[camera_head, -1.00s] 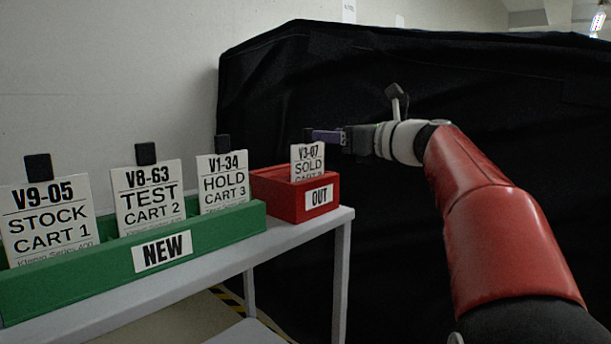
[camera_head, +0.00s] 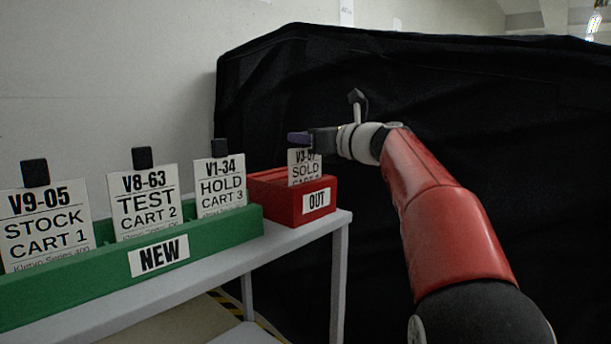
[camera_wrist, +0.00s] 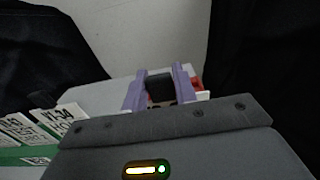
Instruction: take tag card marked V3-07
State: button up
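The V3-07 card (camera_head: 304,173), marked SOLD, stands upright in the red OUT box (camera_head: 261,190) in the head view. A bit of the red box shows beside the right finger; the card's face is mostly hidden there.
A green NEW tray (camera_head: 60,285) holds the V9-05 (camera_head: 45,225), V8-63 (camera_head: 144,203) and V1-34 (camera_head: 220,186) cards, each with a black tab. Both containers stand on a grey table (camera_head: 300,235). A black-covered cart (camera_head: 450,110) rises behind and right.

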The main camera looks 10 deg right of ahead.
grip_shut()
